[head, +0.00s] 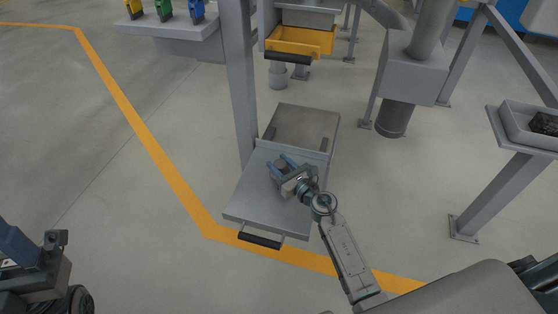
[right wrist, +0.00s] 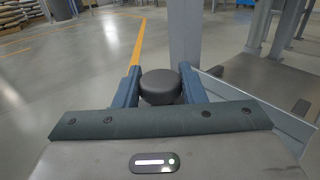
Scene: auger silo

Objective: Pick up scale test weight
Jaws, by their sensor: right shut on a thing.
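The scale test weight (right wrist: 160,86) is a dark grey, round, squat cylinder. In the right wrist view it sits between the two blue fingers of my right gripper (right wrist: 160,92), which touch its sides. In the head view my right gripper (head: 284,165) is over the grey pull-out tray (head: 248,199), shut on the weight (head: 281,162). I cannot tell whether the weight rests on the tray or is held just above it. Part of my left arm with a blue piece (head: 18,246) shows at the lower left; its fingers cannot be made out.
A grey post (head: 239,80) stands close behind the tray, with a flat plate (head: 302,127) beyond it. A black handle (head: 260,241) is at the tray's front. A yellow drawer (head: 300,41) is higher up. A grey stand (head: 505,150) is right. The floor at left is clear.

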